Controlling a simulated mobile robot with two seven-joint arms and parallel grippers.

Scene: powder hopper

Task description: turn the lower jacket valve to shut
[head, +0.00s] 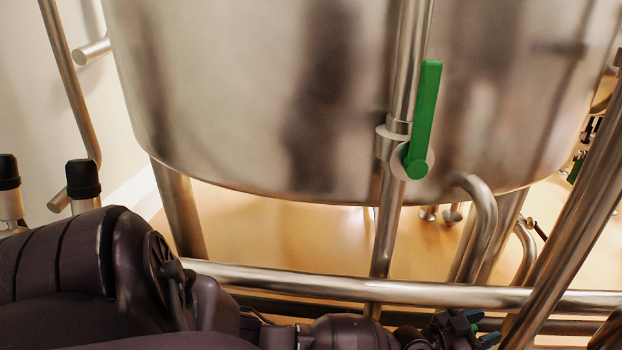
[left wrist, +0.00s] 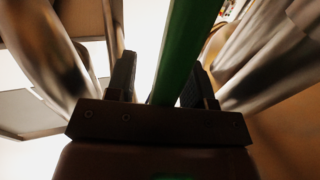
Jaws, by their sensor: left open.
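A green valve lever (head: 424,110) stands nearly upright on a vertical steel pipe in front of the vessel. My left gripper (head: 462,326) is low in the head view, below this lever and apart from it in the picture. The left wrist view shows a green lever (left wrist: 186,45) running between the two open fingers of my left gripper (left wrist: 163,75), with a gap to the left finger. Whether the fingers touch it cannot be told. My right gripper is not in view.
The large steel vessel (head: 270,100) fills the upper middle. A horizontal steel rail (head: 400,291) crosses just above my left forearm. A bent pipe (head: 484,215) and a slanting steel post (head: 570,250) stand close on the right. Black-capped fittings (head: 82,178) are at the left.

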